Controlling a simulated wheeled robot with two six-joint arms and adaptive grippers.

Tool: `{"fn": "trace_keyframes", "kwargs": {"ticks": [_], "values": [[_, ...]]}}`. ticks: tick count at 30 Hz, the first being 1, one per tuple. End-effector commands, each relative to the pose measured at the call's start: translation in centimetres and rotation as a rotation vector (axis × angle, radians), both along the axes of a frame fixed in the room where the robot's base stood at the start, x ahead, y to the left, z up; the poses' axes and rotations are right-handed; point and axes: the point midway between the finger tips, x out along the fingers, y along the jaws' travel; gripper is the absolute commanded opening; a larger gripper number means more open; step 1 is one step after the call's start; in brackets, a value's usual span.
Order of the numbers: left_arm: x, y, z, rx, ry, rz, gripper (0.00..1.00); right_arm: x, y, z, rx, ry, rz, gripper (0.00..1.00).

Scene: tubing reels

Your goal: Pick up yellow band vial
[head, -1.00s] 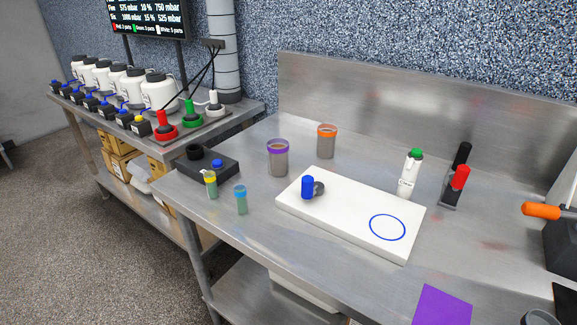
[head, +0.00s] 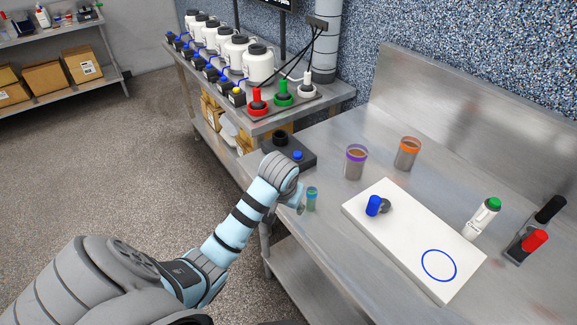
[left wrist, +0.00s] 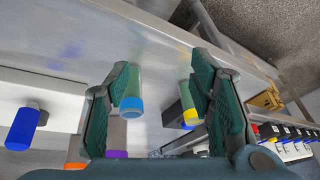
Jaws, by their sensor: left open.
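The yellow band vial (left wrist: 188,103) is a small greenish tube with a yellow ring, seen in the left wrist view between my fingers, close beside the right-hand finger. In the head view my left arm hides it. The blue band vial (head: 311,199) stands on the steel table near its edge; it also shows in the left wrist view (left wrist: 132,98), close beside the left-hand finger. My left gripper (left wrist: 162,70) is open and empty at the vials; its fingers are mostly hidden in the head view (head: 297,197). My right gripper is in neither view.
A black holder (head: 299,163) sits just behind my left gripper. Purple-banded (head: 355,163) and orange-banded (head: 407,154) cups stand behind a white board (head: 405,235) with a blue-capped item (head: 373,205). The steel table (head: 335,200) is clear between vial and board.

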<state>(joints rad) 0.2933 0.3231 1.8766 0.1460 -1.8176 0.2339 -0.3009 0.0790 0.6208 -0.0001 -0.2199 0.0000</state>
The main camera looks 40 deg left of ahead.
Motion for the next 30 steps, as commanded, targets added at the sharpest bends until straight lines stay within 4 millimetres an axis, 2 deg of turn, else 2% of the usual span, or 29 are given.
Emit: {"fn": "trace_keyframes", "kwargs": {"ticks": [1, 4, 6, 9, 11, 14, 19, 26, 30], "values": [[1.8, 1.3, 1.4, -0.005, -0.007, 0.043, 0.49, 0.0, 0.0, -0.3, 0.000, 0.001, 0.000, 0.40], [4.8, 3.6, 5.2, -0.031, -0.025, 0.136, 0.49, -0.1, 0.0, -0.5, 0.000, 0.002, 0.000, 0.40], [6.3, 4.9, 7.8, -0.054, -0.036, 0.192, 0.49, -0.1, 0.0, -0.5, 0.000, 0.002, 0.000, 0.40], [7.5, 6.2, 10.5, -0.082, -0.048, 0.250, 0.49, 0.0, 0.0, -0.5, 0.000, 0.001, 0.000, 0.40], [7.9, 6.6, 10.9, -0.092, -0.049, 0.267, 0.49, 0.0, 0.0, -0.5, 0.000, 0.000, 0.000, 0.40], [8.6, 7.1, 9.3, -0.097, -0.046, 0.274, 0.49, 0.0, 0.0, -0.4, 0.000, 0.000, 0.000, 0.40], [10.1, 7.8, 4.9, -0.096, -0.046, 0.272, 0.49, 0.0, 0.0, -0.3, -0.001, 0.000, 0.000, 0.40], [10.9, 8.3, 1.7, -0.095, -0.048, 0.271, 0.49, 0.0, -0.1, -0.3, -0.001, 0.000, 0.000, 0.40], [11.4, 8.7, -0.9, -0.096, -0.048, 0.271, 0.49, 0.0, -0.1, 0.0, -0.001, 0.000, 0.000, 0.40]]}}
